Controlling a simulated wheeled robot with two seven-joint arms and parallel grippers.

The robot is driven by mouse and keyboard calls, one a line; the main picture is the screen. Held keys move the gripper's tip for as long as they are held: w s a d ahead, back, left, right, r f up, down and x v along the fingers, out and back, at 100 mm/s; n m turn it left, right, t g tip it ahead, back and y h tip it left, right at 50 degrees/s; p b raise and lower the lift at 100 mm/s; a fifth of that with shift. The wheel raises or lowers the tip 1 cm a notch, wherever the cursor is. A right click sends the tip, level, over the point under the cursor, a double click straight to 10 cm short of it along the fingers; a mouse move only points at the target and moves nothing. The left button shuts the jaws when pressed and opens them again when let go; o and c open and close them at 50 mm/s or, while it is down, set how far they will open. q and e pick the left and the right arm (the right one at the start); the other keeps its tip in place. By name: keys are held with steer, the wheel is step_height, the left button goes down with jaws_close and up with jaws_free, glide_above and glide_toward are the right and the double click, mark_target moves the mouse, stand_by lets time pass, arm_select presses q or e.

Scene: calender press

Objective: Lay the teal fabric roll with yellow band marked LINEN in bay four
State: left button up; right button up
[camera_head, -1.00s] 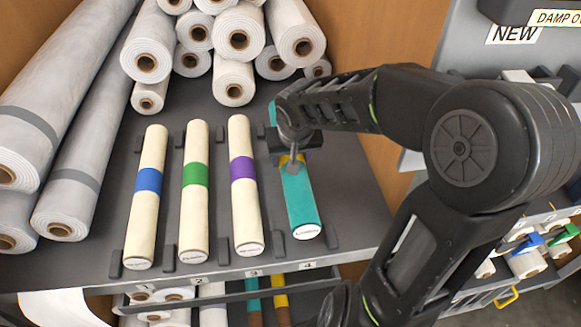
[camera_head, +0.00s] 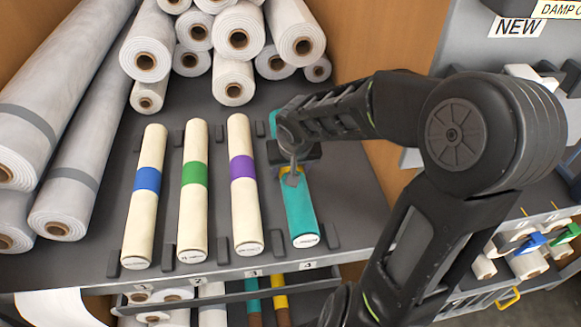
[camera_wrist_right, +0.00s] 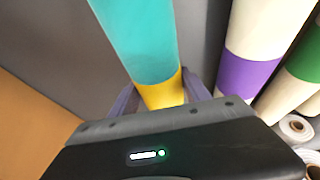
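The teal roll with the yellow band (camera_head: 299,212) lies lengthwise in bay four, above the "4" label (camera_head: 308,265) and between dark side blocks. I cannot tell whether it bears fully on the shelf. Its labelled end faces the front; the writing is too small to read surely. My right gripper (camera_head: 292,176) is at the yellow band. In the right wrist view its fingers (camera_wrist_right: 160,92) stand on both sides of the band (camera_wrist_right: 162,92), their tips against it, so it looks shut on the roll. My left gripper is not in view.
Cream rolls with blue (camera_head: 147,180), green (camera_head: 194,174) and purple (camera_head: 242,168) bands lie in bays one to three. White rolls (camera_head: 238,38) are stacked behind, and large grey rolls (camera_head: 70,185) lie at the left. A wooden wall (camera_head: 372,160) stands right of bay four.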

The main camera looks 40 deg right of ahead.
steer(key=o, duration=0.4)
steer(key=shift+r+p, duration=0.35)
steer(key=shift+r, duration=0.05)
steer(key=v, duration=1.1)
steer(key=shift+s+r, duration=0.2)
steer(key=shift+s, duration=0.05)
steer(key=shift+a, duration=0.1)
